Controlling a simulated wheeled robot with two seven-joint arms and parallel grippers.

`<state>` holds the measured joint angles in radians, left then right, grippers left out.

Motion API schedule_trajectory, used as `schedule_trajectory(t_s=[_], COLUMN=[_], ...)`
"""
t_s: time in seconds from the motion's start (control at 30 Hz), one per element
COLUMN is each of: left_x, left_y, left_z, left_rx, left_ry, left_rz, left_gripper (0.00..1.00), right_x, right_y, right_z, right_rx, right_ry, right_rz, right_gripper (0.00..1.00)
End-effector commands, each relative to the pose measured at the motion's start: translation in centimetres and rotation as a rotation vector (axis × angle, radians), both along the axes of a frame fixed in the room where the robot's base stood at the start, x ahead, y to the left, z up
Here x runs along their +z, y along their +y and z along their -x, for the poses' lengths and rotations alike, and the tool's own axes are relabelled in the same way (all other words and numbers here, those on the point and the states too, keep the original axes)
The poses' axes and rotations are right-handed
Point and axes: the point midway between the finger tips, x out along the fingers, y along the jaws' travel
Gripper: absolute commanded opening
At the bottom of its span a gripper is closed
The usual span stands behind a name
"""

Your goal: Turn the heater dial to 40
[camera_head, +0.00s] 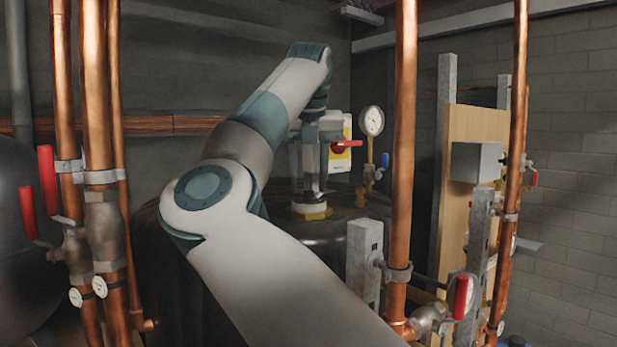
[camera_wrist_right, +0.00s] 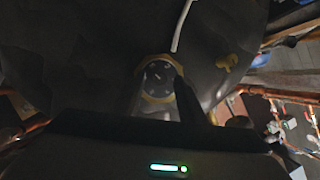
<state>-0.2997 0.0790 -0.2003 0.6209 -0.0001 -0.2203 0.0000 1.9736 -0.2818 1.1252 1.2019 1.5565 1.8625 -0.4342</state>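The heater dial (camera_wrist_right: 158,78) is a dark round face with a small pale mark, set in a yellowish ring, in the right wrist view. In the head view its yellow-rimmed base (camera_head: 311,213) shows on top of a dark tank (camera_head: 335,232). My right gripper (camera_head: 308,188) points down just above it, fingers apart. In the wrist view the fingers (camera_wrist_right: 164,100) reach toward either side of the dial's near edge; contact cannot be told. The dial's numbers are too small to read. My left gripper is not in view.
Behind the gripper stand a white-and-yellow box with a red switch (camera_head: 341,147) and a pressure gauge (camera_head: 372,121). Copper pipes (camera_head: 403,160) rise right of the tank; more pipes (camera_head: 97,120) with red-handled valves (camera_head: 47,180) stand at left. A yellow fitting (camera_wrist_right: 227,64) sits near the dial.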

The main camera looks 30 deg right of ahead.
Motion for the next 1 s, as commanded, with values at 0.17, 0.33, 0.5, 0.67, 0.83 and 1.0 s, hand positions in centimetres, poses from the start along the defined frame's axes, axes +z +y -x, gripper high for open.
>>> schedule_trajectory(t_s=[0.17,0.33,0.5,0.67,0.83,1.0], left_x=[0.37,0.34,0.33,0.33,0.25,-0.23], left_y=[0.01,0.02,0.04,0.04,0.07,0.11], left_z=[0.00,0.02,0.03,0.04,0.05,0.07], left_rx=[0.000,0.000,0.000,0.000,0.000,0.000], left_ry=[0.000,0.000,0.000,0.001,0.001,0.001], left_rz=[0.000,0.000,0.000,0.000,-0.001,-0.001], left_gripper=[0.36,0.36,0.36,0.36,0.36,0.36], right_x=[-0.78,-0.93,-0.92,-0.91,-0.92,-1.02], right_y=[-0.19,-0.20,-0.20,-0.19,-0.20,-0.26], right_z=[-0.26,-0.29,-0.28,-0.29,-0.28,-0.24], right_rx=[0.000,0.001,0.000,0.000,0.004,0.032], right_ry=[0.000,0.000,0.000,0.000,-0.001,-0.001], right_rz=[0.001,0.002,0.001,0.001,0.001,0.001], right_gripper=[0.36,0.36,0.24,0.00,0.00,0.00])
